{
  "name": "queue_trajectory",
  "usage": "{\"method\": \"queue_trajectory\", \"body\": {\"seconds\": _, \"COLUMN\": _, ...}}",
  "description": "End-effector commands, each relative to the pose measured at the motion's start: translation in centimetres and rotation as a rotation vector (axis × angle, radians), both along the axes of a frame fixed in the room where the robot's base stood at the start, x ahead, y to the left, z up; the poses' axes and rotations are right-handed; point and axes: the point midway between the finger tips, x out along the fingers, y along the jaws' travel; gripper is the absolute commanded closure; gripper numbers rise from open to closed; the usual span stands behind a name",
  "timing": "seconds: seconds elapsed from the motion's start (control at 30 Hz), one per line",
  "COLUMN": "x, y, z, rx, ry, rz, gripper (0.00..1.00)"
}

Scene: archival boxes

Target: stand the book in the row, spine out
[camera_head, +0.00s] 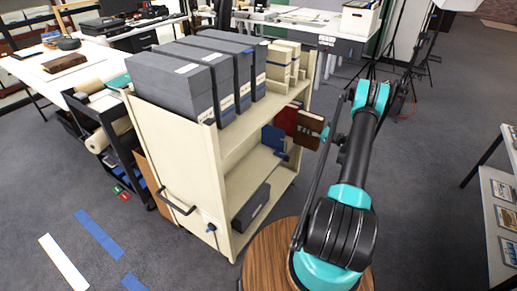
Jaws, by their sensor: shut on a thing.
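A brown book (309,126) is at the right, open side of the cream cart (179,161), by the end of the shelf below the top. My gripper (324,132) is small in this view and partly hidden by the arm; it is shut on the brown book at the book's right edge. A red book (285,118) stands just left of the brown book, partly overlapped by it. A blue book (271,137) leans at a tilt further left. Whether the brown book touches the red one, and which way its spine faces, I cannot tell.
Grey archival boxes (174,82) and cream boxes (277,66) stand on the cart's top. A dark grey box (250,208) lies on the lower shelf. A table (497,213) stands at the right edge. Carpet (430,190) is clear between arm and table.

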Motion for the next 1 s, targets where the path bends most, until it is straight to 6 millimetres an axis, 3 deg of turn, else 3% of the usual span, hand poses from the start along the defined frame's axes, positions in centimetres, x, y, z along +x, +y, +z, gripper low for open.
{"method": "queue_trajectory", "body": {"seconds": 0.6, "x": 7.6, "y": 10.7, "z": 0.1, "rx": 0.001, "ry": -0.001, "rz": 0.004, "gripper": 1.0}}
{"method": "queue_trajectory", "body": {"seconds": 1.0, "x": 9.7, "y": 13.4, "z": 0.0, "rx": 0.001, "ry": 0.0, "rz": 0.001, "gripper": 1.0}}
